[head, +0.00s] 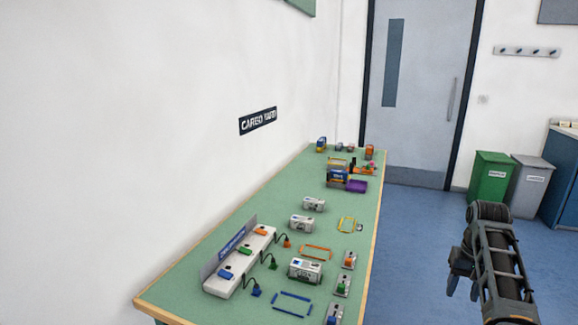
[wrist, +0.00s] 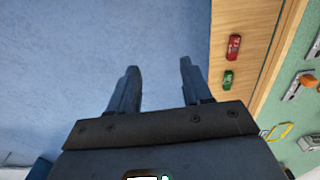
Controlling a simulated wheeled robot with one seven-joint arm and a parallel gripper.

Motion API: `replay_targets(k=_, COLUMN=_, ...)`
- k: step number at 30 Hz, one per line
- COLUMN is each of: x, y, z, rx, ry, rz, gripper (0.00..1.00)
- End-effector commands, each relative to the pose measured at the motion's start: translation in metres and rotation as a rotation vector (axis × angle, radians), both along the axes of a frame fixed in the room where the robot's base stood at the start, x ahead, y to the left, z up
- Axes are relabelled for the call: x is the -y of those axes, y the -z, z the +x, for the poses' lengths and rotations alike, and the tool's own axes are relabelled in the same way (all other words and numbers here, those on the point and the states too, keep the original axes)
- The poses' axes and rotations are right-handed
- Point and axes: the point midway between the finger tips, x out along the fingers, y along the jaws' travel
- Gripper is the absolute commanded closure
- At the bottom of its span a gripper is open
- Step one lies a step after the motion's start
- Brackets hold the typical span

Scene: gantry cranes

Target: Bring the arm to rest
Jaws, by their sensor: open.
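My gripper (head: 462,279) hangs over the blue floor to the right of the green table (head: 262,205) in the head view. The arm is folded at the right of that view. In the wrist view my gripper (wrist: 158,80) has its two fingers spread apart with only blue floor between them. It is open and holds nothing. It touches nothing that I can see.
The table holds a white panel (head: 218,285) with coloured plugs, grey boxes and coloured frames. A red item (wrist: 234,47) and a green item (wrist: 228,79) show by the table side. Green (head: 490,175) and grey bins stand behind. Floor beside the table is clear.

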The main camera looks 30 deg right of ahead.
Motion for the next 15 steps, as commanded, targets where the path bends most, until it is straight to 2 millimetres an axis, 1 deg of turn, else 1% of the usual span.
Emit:
replay_targets(k=1, x=-0.005, y=0.006, z=0.0, rx=0.0, ry=-0.008, rz=-0.004, gripper=0.51)
replay_targets(k=8, x=-0.02, y=0.027, z=0.0, rx=0.021, ry=-0.032, rz=-0.04, gripper=0.51)
replay_targets(k=11, x=-0.029, y=0.039, z=-0.001, rx=0.033, ry=-0.048, rz=-0.06, gripper=0.51)
replay_targets(k=15, x=-0.047, y=0.06, z=-0.003, rx=0.056, ry=-0.078, rz=-0.098, gripper=0.51)
